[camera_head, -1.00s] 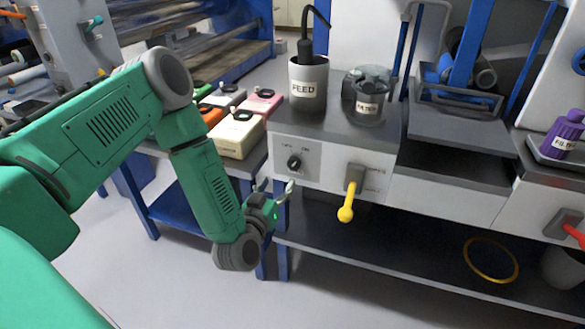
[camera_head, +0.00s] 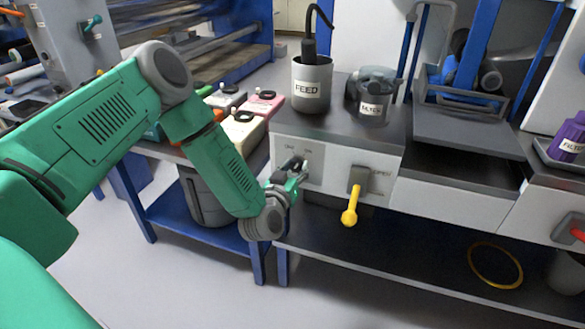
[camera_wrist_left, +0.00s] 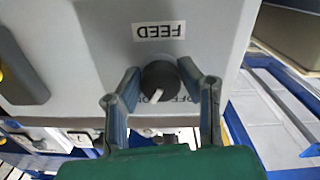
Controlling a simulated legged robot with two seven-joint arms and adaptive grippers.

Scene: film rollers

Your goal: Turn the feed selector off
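The feed selector is a round black knob (camera_wrist_left: 160,80) on the light grey front panel (camera_head: 340,170) of the bench. A white mark on it points down and slightly left in the left wrist view, with partly hidden OFF lettering to the right of the mark. My left gripper (camera_head: 296,168) is at the panel; it also shows in the left wrist view (camera_wrist_left: 158,68). Its fingers are open, one on each side of the knob. I cannot tell whether they touch it. In the head view the gripper mostly hides the knob. My right gripper is not in view.
A yellow-handled lever (camera_head: 350,205) sticks out just right of the selector. A lower shelf (camera_head: 385,250) holds a yellow ring (camera_head: 494,284).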

